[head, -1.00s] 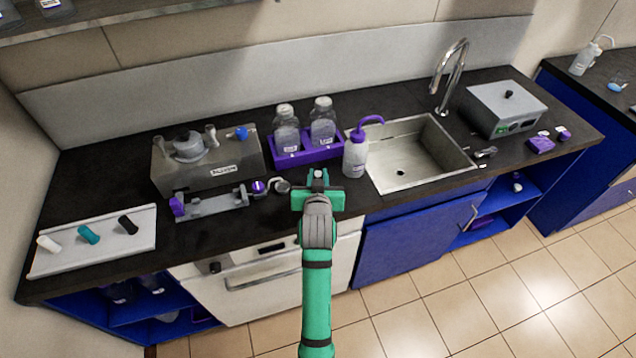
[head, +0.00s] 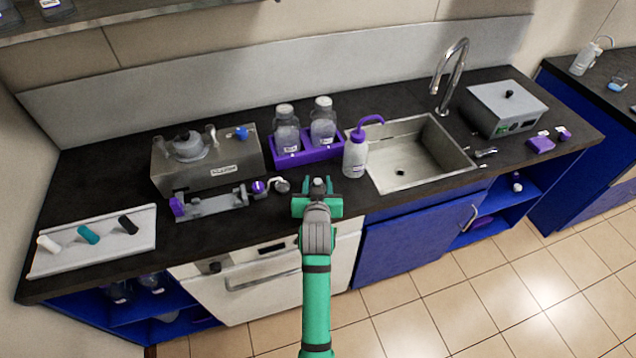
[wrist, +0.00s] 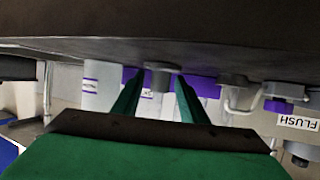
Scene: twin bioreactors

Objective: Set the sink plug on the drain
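A small grey piece, which looks like the sink plug (head: 318,184), stands on the dark counter near its front edge, just beyond my gripper (head: 317,203). In the wrist view the grey plug (wrist: 161,68) shows as a short round shape between the tips of my two green fingers (wrist: 157,85). The fingers are apart, with a gap on each side of it; I see no contact. The drain (head: 400,173) is a dark round hole in the floor of the steel sink (head: 440,176), to the right of my gripper, and nothing covers it.
A wash bottle (head: 355,158) stands at the sink's left edge. A purple rack (head: 308,156) with two bottles is behind the plug. A valve fixture with a purple knob (head: 258,187) is close on the left. The faucet (head: 450,75) arches behind the sink.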

